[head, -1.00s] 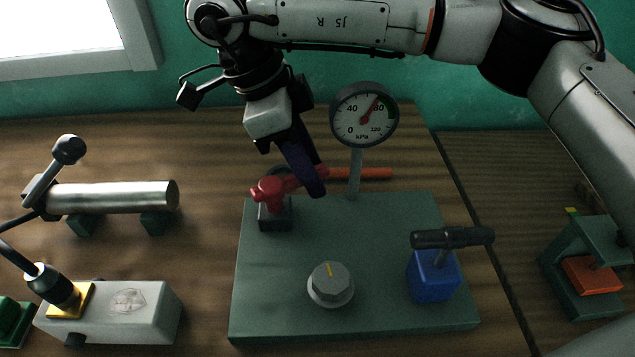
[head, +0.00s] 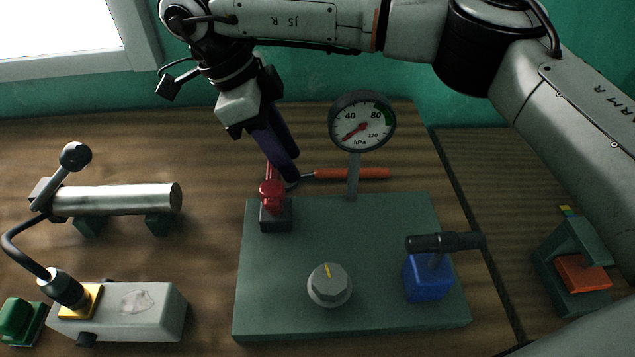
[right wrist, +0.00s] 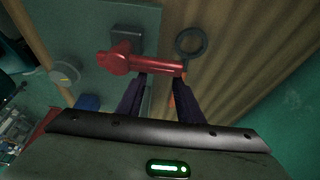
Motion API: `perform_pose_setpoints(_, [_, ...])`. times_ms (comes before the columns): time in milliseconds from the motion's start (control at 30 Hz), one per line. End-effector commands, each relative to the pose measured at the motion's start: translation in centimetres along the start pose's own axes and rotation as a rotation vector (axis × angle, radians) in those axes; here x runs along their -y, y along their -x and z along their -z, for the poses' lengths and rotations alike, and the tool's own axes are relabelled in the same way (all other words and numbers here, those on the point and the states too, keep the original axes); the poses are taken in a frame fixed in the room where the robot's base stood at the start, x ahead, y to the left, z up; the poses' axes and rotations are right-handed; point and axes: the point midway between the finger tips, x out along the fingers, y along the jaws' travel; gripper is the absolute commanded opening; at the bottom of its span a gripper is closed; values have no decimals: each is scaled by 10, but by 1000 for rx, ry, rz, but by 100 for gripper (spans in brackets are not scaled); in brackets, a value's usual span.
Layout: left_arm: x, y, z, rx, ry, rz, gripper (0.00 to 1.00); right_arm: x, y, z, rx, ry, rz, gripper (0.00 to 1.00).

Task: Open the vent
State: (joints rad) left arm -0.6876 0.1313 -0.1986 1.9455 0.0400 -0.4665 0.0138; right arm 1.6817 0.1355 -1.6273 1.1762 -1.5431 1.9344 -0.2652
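A red lever valve (head: 271,190) sits on a black block at the back left of the green plate (head: 385,310). Its lever points away toward the back. A gauge (head: 362,122) on a post has its needle low, near 0 kPa. My right gripper (head: 290,172) is over the lever, its dark fingers partly covering it. In the right wrist view the fingers (right wrist: 161,78) stand apart, with the red lever (right wrist: 150,66) lying across at their tips. The plate also carries a grey knob (head: 330,286) with a yellow mark and a blue valve (head: 428,278) with a black T-handle. My left gripper is not in view.
An orange-handled tool (head: 350,173) lies behind the plate. A metal cylinder (head: 120,199) on green supports and a grey box (head: 150,310) with a cabled plug stand at left. A green stand with an orange block (head: 583,273) is at right.

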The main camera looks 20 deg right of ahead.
Motion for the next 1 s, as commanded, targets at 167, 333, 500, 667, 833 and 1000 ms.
perform_pose_setpoints(167, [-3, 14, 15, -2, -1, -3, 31, -4, 30, -8, 32, 12, 6, 37])
perform_pose_setpoints(333, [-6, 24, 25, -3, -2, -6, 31, -4, 49, -6, 31, 10, 8, 37])
perform_pose_setpoints(500, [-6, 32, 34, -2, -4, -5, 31, -2, 61, -3, 26, 4, 7, 37])
perform_pose_setpoints(667, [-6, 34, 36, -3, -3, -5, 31, -1, 63, -3, 23, 3, 7, 37])
perform_pose_setpoints(833, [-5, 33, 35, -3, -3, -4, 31, -1, 63, -4, 21, 4, 7, 37])
perform_pose_setpoints(1000, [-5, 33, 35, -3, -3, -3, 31, -1, 62, -4, 21, 4, 7, 37])
